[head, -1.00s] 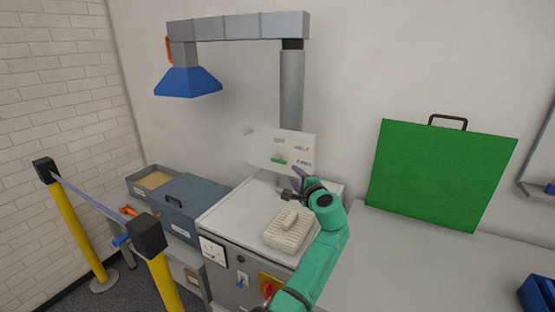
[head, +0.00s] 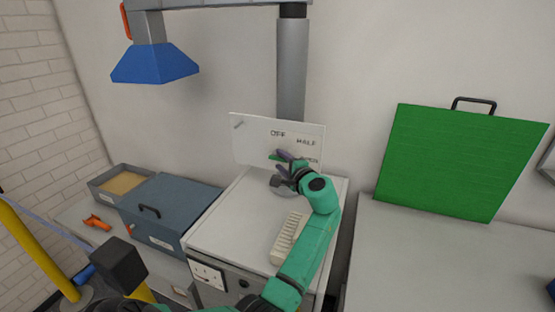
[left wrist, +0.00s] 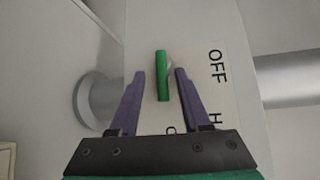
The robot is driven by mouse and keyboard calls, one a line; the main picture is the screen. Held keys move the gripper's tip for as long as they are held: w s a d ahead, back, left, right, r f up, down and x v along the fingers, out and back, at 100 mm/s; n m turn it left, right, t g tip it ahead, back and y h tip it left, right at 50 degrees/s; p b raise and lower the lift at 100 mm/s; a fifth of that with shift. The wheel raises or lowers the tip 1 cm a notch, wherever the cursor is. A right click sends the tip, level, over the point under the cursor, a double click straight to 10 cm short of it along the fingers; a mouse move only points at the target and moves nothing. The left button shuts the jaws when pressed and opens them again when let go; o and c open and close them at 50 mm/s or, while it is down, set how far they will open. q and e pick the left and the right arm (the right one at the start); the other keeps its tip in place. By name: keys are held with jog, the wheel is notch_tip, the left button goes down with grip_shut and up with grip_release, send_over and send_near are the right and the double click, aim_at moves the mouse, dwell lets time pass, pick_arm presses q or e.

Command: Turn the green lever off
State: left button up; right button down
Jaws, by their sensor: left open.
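The green lever (head: 274,157) is on a white panel (head: 250,142) labelled OFF and HALF, with a third label lower right partly hidden by my gripper. In the left wrist view the lever (left wrist: 162,76) is a short green bar, lengthwise between my fingers. My left gripper (head: 282,160) is at the panel. Its two purple fingers (left wrist: 160,72) are open, one on each side of the lever, with visible gaps. I cannot tell how deep the fingers reach around it. My right gripper is not in view.
A grey post (head: 291,70) stands behind the panel and carries a blue hood (head: 156,62). A pale ribbed block (head: 288,236) lies on the cabinet top (head: 225,225), partly behind my arm. A blue-grey box (head: 170,205) stands left. A green board (head: 460,160) leans at right.

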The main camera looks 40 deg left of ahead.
pick_arm(q)
jog(key=shift+d+r, duration=0.1)
jog(key=shift+d, duration=0.1)
jog(key=shift+s+d+r, duration=0.1)
jog(key=shift+d+r, duration=0.05)
jog(key=shift+d, duration=0.05)
grip_shut()
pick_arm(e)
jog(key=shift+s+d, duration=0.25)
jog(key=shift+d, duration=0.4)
